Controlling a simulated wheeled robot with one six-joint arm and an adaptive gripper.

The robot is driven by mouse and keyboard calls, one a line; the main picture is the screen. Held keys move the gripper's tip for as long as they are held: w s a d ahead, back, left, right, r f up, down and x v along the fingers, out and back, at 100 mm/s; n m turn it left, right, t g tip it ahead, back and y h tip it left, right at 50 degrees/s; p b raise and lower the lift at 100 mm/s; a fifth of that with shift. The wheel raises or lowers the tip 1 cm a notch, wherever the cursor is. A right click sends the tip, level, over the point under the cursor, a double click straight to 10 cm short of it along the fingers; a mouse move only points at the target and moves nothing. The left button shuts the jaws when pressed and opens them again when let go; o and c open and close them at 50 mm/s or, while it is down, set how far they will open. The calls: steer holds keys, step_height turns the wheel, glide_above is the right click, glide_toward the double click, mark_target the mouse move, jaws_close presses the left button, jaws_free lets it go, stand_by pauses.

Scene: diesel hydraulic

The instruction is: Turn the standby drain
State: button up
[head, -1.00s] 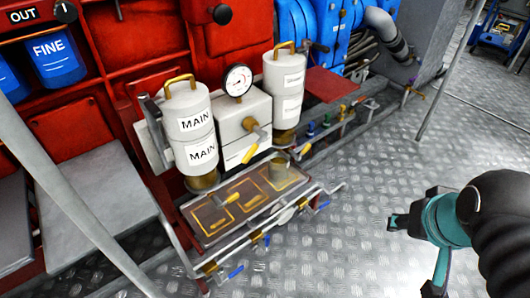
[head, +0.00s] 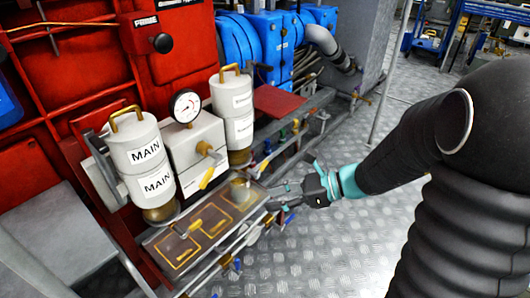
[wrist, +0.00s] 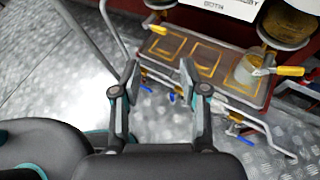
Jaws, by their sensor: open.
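The standby canister (head: 232,108) is white, on the right of the filter unit; its label is partly readable. I cannot tell which valve is the standby drain. Small blue handles sit along the pipe at the tray's front: one at the front (head: 237,264) and a right one (head: 289,219) just below my gripper (head: 276,194). In the wrist view a blue handle (wrist: 234,129) lies right of the fingers. My gripper (wrist: 158,76) is open and empty, pointing at the tray's front edge, apparently apart from it.
The MAIN canister (head: 143,150), gauge (head: 187,106) and yellow-handled valve (head: 207,176) stand behind. Pipes run along the tray's front. The metal floor (head: 330,255) is clear.

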steer(key=w+d+f+m+t+y, duration=0.2)
steer(key=w+f+m+t, duration=0.25)
steer(key=w+m, duration=0.45)
steer(key=m+t+h, duration=0.1)
steer(key=m+t, duration=0.5)
steer(key=m, duration=0.2)
glide_toward(266, 166)
steer(key=x, duration=1)
steer(key=shift+w+a, duration=0.1)
steer(key=shift+a, duration=0.25)
jaws_close()
